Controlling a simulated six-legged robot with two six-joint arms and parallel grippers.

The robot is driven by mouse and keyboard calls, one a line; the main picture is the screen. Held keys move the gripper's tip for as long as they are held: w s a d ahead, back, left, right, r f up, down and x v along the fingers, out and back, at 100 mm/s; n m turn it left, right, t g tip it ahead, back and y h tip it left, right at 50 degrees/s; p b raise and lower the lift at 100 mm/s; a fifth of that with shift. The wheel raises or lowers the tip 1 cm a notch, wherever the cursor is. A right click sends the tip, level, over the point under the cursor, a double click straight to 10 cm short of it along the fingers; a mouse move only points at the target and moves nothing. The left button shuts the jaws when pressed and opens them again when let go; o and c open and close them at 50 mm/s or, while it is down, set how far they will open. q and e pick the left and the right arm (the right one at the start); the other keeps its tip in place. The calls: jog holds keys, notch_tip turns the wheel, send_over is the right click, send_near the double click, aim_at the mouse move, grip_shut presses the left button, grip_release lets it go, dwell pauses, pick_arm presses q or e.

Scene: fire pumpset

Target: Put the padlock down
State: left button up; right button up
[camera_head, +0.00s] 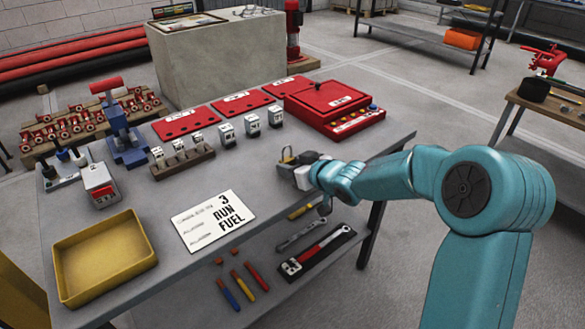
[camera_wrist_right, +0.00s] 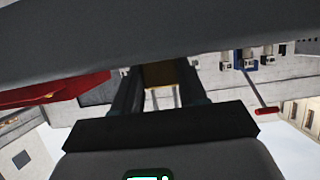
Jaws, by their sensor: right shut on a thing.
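My right gripper (camera_head: 296,166) reaches in from the right, over the right part of the grey workbench (camera_head: 345,145). I cannot tell whether the padlock touches the bench top. My left gripper is not in view.
A red box (camera_head: 335,100) stands behind the gripper, with several red plates and small padlock-like blocks (camera_head: 252,125) to its left. A sign (camera_head: 208,222) and an empty yellow tray (camera_head: 75,245) lie at the front left. Tools lie on the lower shelf (camera_head: 290,235).

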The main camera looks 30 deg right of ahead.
jog(key=shift+f, duration=0.2)
jog(key=o, duration=1.1)
jog(key=shift+r, duration=0.2)
jog(key=shift+s+d+r, duration=0.1)
jog(key=shift+s+r, duration=0.1)
jog(key=p+v, duration=0.3)
jog(key=v, duration=0.8)
jog(key=shift+s, duration=0.25)
jog(key=shift+f, duration=0.1)
